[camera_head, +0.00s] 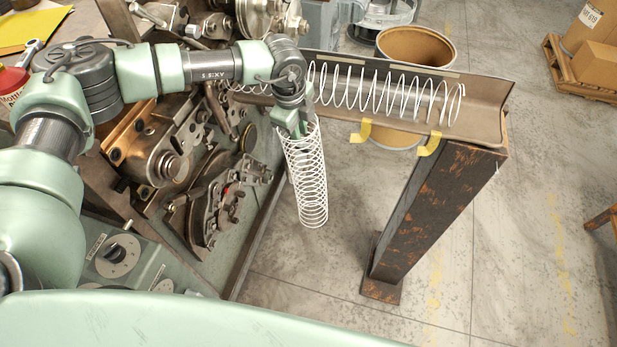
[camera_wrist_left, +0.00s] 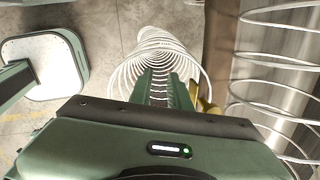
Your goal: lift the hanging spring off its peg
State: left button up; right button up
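The hanging spring (camera_head: 308,185) is a white wire coil that hangs nearly upright, just in front of the trough's left part. My left gripper (camera_head: 297,132) is at its top end, pointing down, and covers that end. In the left wrist view, the green fingertips (camera_wrist_left: 165,88) overlap the near side of the spring (camera_wrist_left: 165,45), with coils showing between them. I cannot tell whether they clamp the wire. A yellow piece (camera_wrist_left: 207,108), perhaps the peg, shows close to the right of the fingers, partly hidden. My right gripper is not in view.
A metal trough (camera_head: 490,95) on a rusty post (camera_head: 425,215) holds a long horizontal spring (camera_head: 385,90) right behind the gripper. Two yellow hooks (camera_head: 362,131) (camera_head: 430,144) stick out of its front. The coiler machine (camera_head: 215,205) is at left. Floor below the spring is clear.

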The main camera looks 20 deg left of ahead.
pick_arm(q)
grip_shut()
jog(key=shift+r, duration=0.1)
dwell(1.3)
